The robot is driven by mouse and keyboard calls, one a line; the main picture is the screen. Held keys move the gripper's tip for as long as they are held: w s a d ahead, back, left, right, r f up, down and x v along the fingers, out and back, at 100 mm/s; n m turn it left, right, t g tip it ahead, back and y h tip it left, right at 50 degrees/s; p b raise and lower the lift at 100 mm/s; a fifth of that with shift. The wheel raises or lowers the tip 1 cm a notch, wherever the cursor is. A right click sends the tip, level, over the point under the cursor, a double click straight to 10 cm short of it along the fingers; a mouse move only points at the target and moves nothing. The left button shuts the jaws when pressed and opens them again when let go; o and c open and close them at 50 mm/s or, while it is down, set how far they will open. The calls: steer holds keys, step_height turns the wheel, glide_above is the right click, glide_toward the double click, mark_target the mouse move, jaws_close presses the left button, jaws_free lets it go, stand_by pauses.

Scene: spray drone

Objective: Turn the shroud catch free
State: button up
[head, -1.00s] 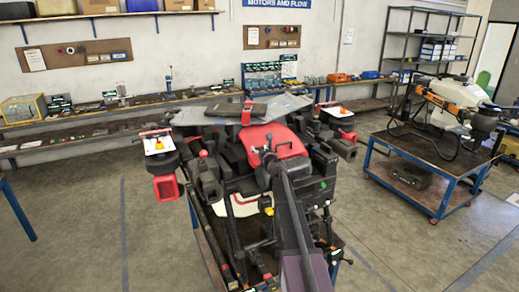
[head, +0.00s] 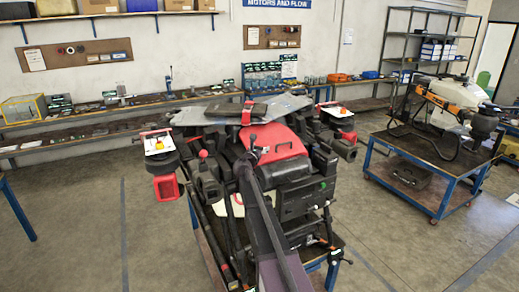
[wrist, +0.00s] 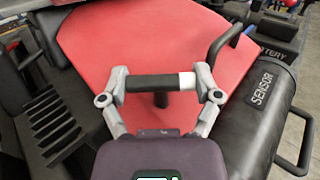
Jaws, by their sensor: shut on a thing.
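The red shroud (head: 280,143) covers the top of the drone and fills the middle of the wrist view (wrist: 150,45). The shroud catch (wrist: 152,83) is a black bar with a white right end, on a short dark post over the shroud. My gripper (wrist: 161,82) has one grey finger at each end of this bar and is shut on it. The bar lies level across the wrist view. In the head view my gripper (head: 249,152) is at the left part of the shroud, where the catch is too small to make out.
A black handle (wrist: 225,42) stands on the right of the shroud. A blue cart (head: 430,180) with another drone stands at right. The floor between is clear.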

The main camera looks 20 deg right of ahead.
steer(key=m+g+h, duration=0.1)
steer(key=g, duration=0.1)
steer(key=m+g+h, duration=0.3)
steer(key=m+g, duration=0.1)
steer(key=g, duration=0.1)
steer(key=shift+w, duration=0.3)
steer(key=shift+s+m+g+h, duration=0.1)
steer(key=shift+m+g+h, duration=0.2)
steer(key=shift+m+g, duration=0.8)
steer(key=shift+s+m+g+h, duration=0.1)
steer(key=shift+m+g+h, duration=0.2)
steer(key=shift+m+g, duration=0.8)
steer(key=shift+s+n+g, duration=0.1)
steer(key=shift+n+g, duration=0.2)
steer(key=shift+g, duration=0.2)
steer(key=o, duration=0.9)
steer(key=shift+d, duration=0.1)
